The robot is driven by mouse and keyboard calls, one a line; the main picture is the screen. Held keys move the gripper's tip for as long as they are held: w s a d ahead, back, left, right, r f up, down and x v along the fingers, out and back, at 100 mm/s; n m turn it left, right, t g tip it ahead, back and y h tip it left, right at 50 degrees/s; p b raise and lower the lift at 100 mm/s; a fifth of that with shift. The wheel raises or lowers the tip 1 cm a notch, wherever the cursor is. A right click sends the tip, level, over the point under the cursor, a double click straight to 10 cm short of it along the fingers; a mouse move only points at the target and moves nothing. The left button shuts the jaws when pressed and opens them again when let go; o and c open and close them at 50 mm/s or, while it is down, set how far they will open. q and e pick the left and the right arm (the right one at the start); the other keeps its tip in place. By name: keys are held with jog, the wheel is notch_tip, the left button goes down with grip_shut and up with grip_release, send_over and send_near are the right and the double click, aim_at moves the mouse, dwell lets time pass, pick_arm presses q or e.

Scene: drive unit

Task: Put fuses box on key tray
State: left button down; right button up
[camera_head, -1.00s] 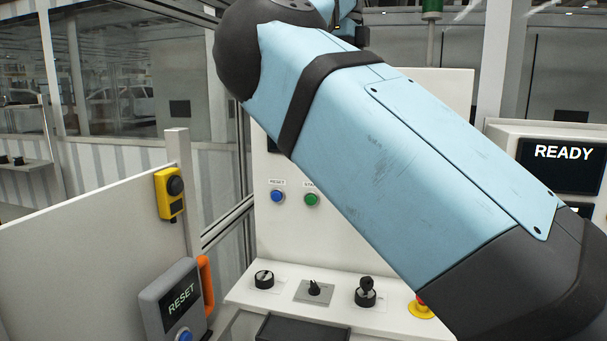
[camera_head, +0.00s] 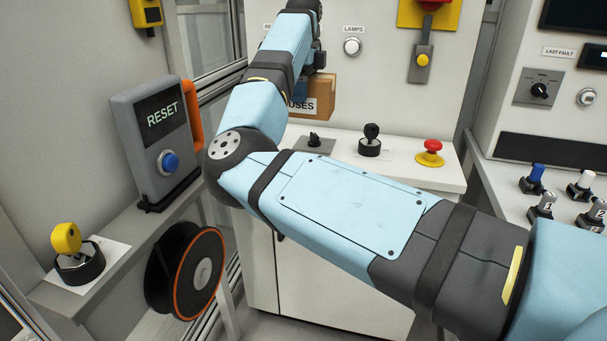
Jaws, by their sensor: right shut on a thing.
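The fuses box (camera_head: 320,97) is a brown cardboard box with a pale label partly reading "USES". It is in the upper middle, in front of the white panel and seemingly just above the back of the console ledge. My right arm comes in from the lower right, bends at the left, and reaches back up to the box. My right gripper (camera_head: 306,84) is shut on the box; its fingers are mostly hidden by my arm and the box. I cannot make out a key tray; my arm covers part of the ledge. My left gripper is not in view.
The white console ledge (camera_head: 400,165) carries a switch (camera_head: 314,143), a black key switch (camera_head: 370,141) and a red stop button (camera_head: 430,153). A grey RESET unit (camera_head: 158,140) and a yellow key (camera_head: 67,240) stand on a left shelf. Knobs (camera_head: 541,206) crowd the right desk.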

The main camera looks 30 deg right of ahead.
aim_at(304, 115)
notch_tip(304, 115, down, 18)
jog(key=shift+f+b, duration=0.2)
jog(key=shift+b, duration=1)
jog(key=shift+f, duration=0.1)
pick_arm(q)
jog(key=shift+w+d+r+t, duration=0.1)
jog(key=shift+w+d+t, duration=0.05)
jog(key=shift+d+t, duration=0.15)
pick_arm(e)
jog(key=shift+f, duration=0.15)
jog(key=o, duration=0.9)
pick_arm(q)
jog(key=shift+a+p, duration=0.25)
jog(key=shift+p, duration=0.65)
pick_arm(e)
notch_tip(304, 115, up, 12)
jog(key=shift+r, duration=0.2)
